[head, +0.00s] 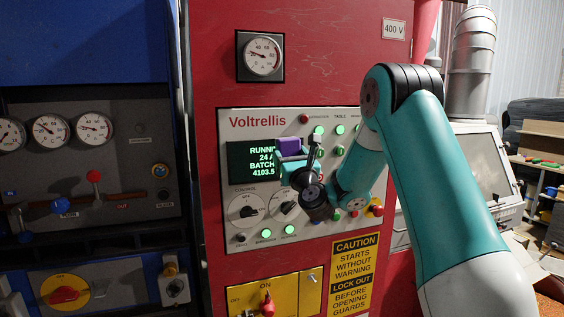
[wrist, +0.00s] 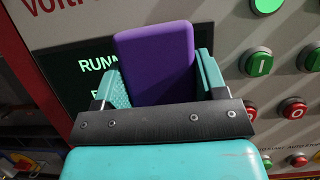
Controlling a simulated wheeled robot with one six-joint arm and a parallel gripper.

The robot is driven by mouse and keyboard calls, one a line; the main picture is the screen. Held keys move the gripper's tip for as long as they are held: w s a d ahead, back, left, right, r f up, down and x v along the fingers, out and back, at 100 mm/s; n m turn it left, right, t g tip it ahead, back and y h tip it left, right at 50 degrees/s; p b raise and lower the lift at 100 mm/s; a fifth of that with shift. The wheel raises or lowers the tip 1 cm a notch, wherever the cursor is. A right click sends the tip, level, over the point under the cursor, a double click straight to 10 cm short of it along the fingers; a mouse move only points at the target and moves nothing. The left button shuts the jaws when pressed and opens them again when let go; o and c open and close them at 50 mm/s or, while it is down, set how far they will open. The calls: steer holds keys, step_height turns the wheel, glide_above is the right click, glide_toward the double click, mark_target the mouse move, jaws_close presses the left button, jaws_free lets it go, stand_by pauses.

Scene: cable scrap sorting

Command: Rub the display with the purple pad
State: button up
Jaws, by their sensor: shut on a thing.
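The purple pad (wrist: 156,62) is held between the two teal fingers of my gripper (wrist: 160,85). In the head view the purple pad (head: 290,147) shows in front of the right part of the display (head: 240,160), with my gripper (head: 296,165) just below it. The display is dark with pale text, and its left part is uncovered. In the wrist view the display (wrist: 88,68) shows left of the pad. The pad hides part of its text. I cannot tell whether the pad touches the display.
The grey Voltrellis panel (head: 240,205) carries green lit buttons, dark knobs and a red stop button (head: 376,210) close to my arm. A round gauge (head: 261,56) is above it. A yellow caution sign (head: 353,270) is below. A blue cabinet (head: 85,45) stands at left.

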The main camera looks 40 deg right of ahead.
steer(key=shift+w+d+r, duration=0.1)
steer(key=shift+d, duration=0.05)
steer(key=shift+p, duration=0.3)
steer(key=shift+w+a+r, duration=0.1)
steer(key=shift+a, duration=0.25)
steer(key=shift+w+a+p, duration=0.2)
steer(key=shift+a+p, duration=0.3)
steer(key=shift+a, duration=0.05)
steer(key=shift+w+a+p, duration=0.2)
steer(key=shift+a+p, duration=0.3)
steer(key=shift+a, duration=0.05)
steer(key=shift+w+a, duration=0.15)
steer(key=shift+a, duration=0.35)
steer(key=shift+c, duration=0.2)
